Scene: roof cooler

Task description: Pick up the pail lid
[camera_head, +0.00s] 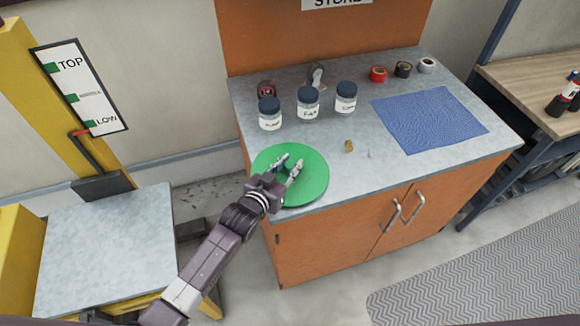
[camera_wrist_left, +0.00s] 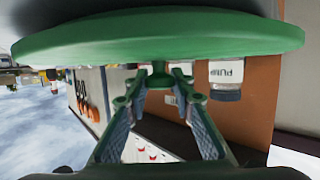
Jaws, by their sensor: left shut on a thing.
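The pail lid (camera_head: 312,183) is a round green disc at the near left corner of the grey-topped cabinet, overlapping its edge in the head view. I cannot tell whether it touches the top. My left gripper (camera_head: 289,163) reaches over it from the lower left. In the left wrist view, the lid (camera_wrist_left: 160,42) spans the upper part, and its small green knob (camera_wrist_left: 159,77) sits between the fingertips. My left gripper is shut on this knob. The pail is not recognisable in either view. My right gripper is not in view.
Three labelled jars with dark caps (camera_head: 308,102) stand behind the lid. A small brass piece (camera_head: 349,146) lies to its right, before a blue mat (camera_head: 430,120). Tape rolls (camera_head: 403,69) sit at the back. A lift platform (camera_head: 105,250) stands at left.

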